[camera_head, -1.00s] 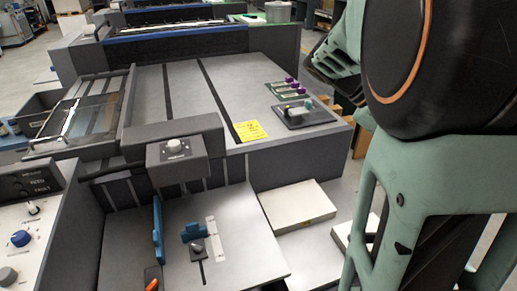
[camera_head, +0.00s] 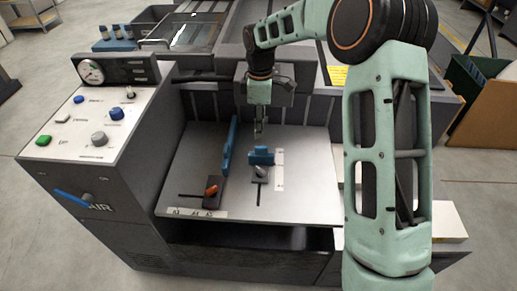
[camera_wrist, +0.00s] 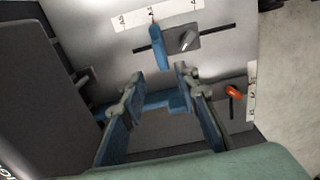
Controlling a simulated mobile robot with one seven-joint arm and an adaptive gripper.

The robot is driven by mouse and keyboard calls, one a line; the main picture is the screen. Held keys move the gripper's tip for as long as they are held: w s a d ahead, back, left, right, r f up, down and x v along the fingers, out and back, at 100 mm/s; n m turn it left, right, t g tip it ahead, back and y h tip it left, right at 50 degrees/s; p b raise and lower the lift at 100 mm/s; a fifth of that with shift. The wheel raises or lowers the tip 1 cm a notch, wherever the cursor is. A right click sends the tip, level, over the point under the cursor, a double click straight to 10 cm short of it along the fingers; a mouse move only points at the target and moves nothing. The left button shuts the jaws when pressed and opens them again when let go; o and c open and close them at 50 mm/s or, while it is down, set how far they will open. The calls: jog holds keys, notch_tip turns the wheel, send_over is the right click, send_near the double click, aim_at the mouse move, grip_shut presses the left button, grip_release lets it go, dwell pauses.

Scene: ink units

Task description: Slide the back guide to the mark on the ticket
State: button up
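The back guide (camera_head: 261,156) is a short blue block on the grey feed tray, with a silver knob (camera_head: 261,172) on a slotted clamp and a white scale strip (camera_head: 280,171) beside it. In the wrist view the blue guide (camera_wrist: 158,48) stands near the strip's middle mark, which looks like A4. My gripper (camera_head: 260,132) points down just behind the guide in the head view. In the wrist view my gripper (camera_wrist: 156,80) is open, its fingers apart with nothing held. The yellow ticket (camera_head: 338,76) lies on the machine top, partly behind my arm; its writing is unreadable.
A taller blue side guide (camera_head: 230,145) stands left of the back guide; its long face (camera_wrist: 160,104) passes below my fingers in the wrist view. An orange lever (camera_head: 211,190) sits at the front left. A control box (camera_head: 100,120) borders the tray. The tray's right front is clear.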

aim_at(260, 147)
notch_tip(260, 147, down, 10)
jog(key=shift+r+b, duration=0.15)
jog(key=shift+b, duration=0.55)
grip_shut()
